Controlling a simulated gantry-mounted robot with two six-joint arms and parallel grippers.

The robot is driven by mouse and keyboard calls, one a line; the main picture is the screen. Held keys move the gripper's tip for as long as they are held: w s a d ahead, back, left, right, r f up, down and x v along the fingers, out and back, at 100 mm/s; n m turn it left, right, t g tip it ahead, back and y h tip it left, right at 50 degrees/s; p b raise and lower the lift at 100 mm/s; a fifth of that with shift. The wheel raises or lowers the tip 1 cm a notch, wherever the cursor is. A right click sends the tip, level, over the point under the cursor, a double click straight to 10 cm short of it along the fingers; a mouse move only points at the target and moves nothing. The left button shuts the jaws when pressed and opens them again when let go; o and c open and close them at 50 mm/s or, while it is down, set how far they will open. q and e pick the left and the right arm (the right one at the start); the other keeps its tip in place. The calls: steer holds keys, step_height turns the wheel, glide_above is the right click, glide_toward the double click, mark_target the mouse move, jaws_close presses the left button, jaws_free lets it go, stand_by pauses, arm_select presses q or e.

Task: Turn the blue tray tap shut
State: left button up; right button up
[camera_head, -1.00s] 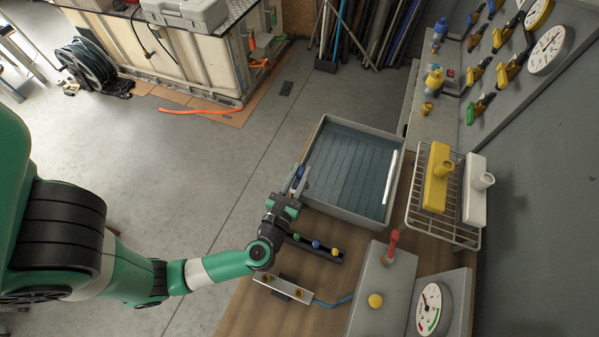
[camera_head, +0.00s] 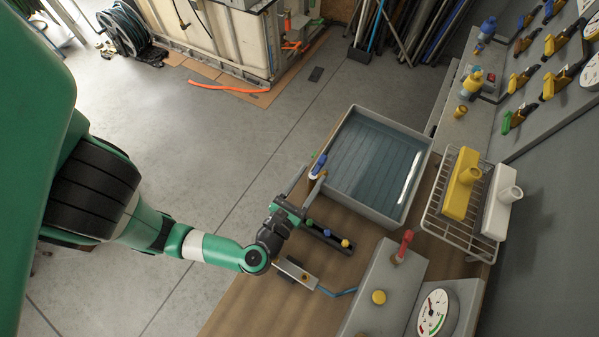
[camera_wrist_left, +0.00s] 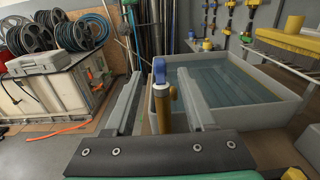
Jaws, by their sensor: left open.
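The tap has a blue handle and a brass-coloured body. My left gripper (camera_head: 306,185) is open, with its fingers pointing at the tap. In the left wrist view the tap's blue handle (camera_wrist_left: 159,71) stands upright above the brass body, between the two finger lines. No contact with the fingers shows; the exact depth between them is hard to tell. My right gripper is not in view.
A dark strip with small coloured knobs (camera_head: 328,236) lies just beside my gripper. A grey box with a red tap (camera_head: 403,246) and a gauge (camera_head: 433,312) stand at the front right. Open floor (camera_head: 225,150) lies left.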

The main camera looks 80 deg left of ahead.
arm_select(q)
steer(key=v, duration=0.5)
steer(key=shift+s+d, duration=0.1)
steer(key=shift+s, duration=0.05)
stand_by(0.4)
